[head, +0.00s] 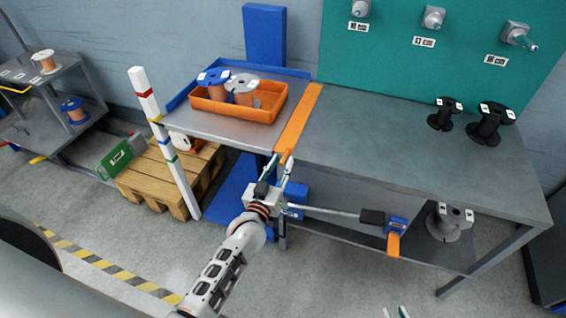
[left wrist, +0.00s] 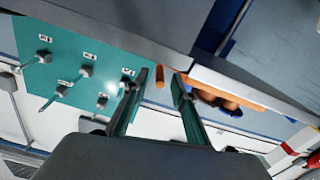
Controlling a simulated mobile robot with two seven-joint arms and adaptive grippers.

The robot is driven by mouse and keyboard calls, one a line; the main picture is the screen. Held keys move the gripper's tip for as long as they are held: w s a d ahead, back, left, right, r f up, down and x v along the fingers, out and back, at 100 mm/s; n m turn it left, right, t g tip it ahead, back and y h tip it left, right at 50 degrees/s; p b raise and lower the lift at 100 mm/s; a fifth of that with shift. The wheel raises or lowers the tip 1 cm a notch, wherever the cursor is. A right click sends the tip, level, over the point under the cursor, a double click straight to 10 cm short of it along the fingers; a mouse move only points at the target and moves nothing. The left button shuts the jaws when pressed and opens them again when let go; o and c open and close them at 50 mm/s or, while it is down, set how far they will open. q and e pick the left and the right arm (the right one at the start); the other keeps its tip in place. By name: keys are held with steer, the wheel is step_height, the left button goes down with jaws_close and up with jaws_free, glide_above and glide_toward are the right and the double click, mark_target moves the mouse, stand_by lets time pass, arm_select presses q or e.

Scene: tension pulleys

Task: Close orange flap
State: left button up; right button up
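The orange flap (head: 299,122) is a long narrow strip lying between the lift-side table section with the tray and the grey worktop. Its near end sits at the front edge. My left gripper (head: 279,165) is just in front of and below that end. In the left wrist view my left gripper (left wrist: 166,76) has its fingers apart, with a small orange end piece (left wrist: 160,77) showing between the tips; I cannot tell whether they touch it. My right gripper (head: 395,312) shows only two separated fingertips at the bottom edge, empty.
An orange tray (head: 215,106) with spools stands left of the flap. Black spools (head: 490,124) stand at the worktop's right. A blue device with an orange lever (head: 393,245) is below the front edge. A striped post (head: 165,145) stands left. The worktop's middle is clear.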

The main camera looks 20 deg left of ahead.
arm_select(q)
steer(key=shift+w, duration=0.55)
jaws_close()
steer(key=shift+r, duration=0.1)
